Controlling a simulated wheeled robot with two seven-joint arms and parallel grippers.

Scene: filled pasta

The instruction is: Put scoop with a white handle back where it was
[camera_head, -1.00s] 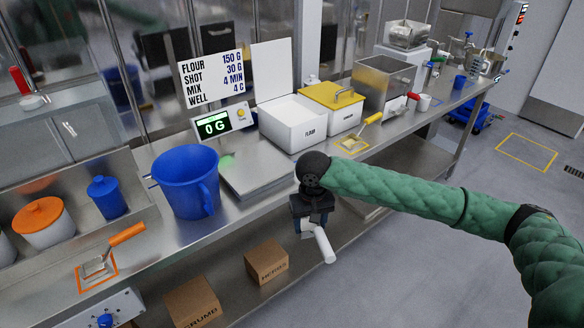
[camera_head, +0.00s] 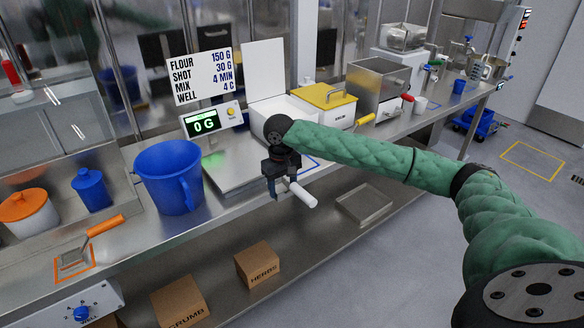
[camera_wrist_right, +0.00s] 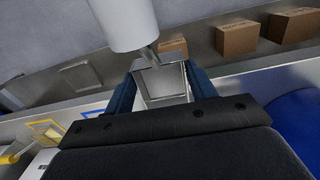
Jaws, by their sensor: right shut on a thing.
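The scoop with a white handle (camera_head: 302,194) is in my right gripper (camera_head: 279,188), above the counter's front edge. In the right wrist view its white handle (camera_wrist_right: 125,22) points up and away, and its metal scoop part (camera_wrist_right: 162,82) lies between the fingers of my shut right gripper (camera_wrist_right: 163,92). A blue outline (camera_head: 312,166) on the counter shows just right of the gripper, in front of the white flour box (camera_head: 262,116). The arm hides part of the outline and box. My left gripper is not in view.
A scale platform (camera_head: 228,168) and a blue jug (camera_head: 170,178) stand to the left. A scoop with a yellow handle (camera_head: 365,119) lies to the right, near the yellow-lidded box (camera_head: 328,97). A scoop with an orange handle (camera_head: 106,225) lies far left. Boxes sit on the lower shelf.

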